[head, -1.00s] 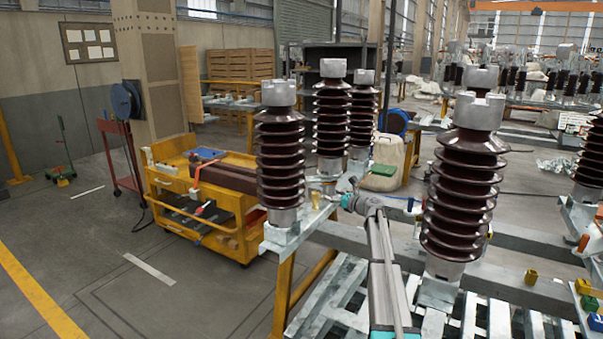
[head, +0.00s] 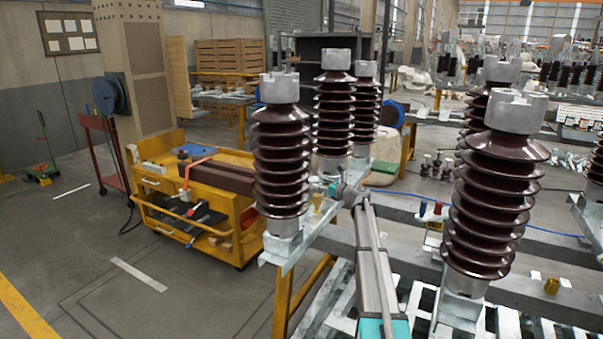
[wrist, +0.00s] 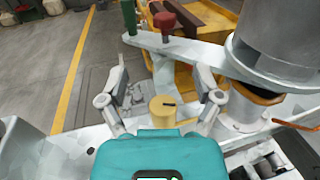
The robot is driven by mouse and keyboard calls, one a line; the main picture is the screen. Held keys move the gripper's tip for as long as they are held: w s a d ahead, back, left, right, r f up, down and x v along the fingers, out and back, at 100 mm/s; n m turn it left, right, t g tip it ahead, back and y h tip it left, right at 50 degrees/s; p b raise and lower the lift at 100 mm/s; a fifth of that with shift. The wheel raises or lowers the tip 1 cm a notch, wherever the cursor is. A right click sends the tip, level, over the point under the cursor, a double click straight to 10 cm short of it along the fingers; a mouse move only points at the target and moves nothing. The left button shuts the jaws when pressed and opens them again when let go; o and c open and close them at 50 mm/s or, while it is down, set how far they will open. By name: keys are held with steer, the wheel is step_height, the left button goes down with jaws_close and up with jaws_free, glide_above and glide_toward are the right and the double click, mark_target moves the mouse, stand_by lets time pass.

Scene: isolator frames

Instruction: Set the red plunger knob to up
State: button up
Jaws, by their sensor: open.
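In the wrist view a red knob (wrist: 165,22) stands on a short stem on a pale metal bar (wrist: 180,48), beyond my fingers. A green knob (wrist: 129,18) stands to its left on the same bar. My gripper (wrist: 159,88) is open, its two fingers wide apart and empty. A yellow knob (wrist: 163,110) shows between the fingers, nearer the teal palm; I cannot tell its depth relative to them. In the head view my gripper (head: 334,190) is beside the front left insulator, near a yellow knob (head: 318,202). Another red knob (head: 437,208) stands on a rail to the right.
Brown ribbed insulators (head: 281,165) and (head: 497,195) stand on either side of my arm. A grey cylinder (wrist: 285,40) is close to the right finger. A yellow cart (head: 245,235) stands behind at left. Open floor (head: 90,270) lies at left.

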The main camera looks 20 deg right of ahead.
steer(key=shift+d, duration=0.25)
steer(key=shift+w, duration=0.15)
steer(key=shift+w+a, duration=0.15)
steer(key=shift+w, duration=0.35)
steer(key=x, duration=1.2)
steer(key=shift+w, duration=0.1)
steer(key=shift+r, duration=0.1)
jaws_close()
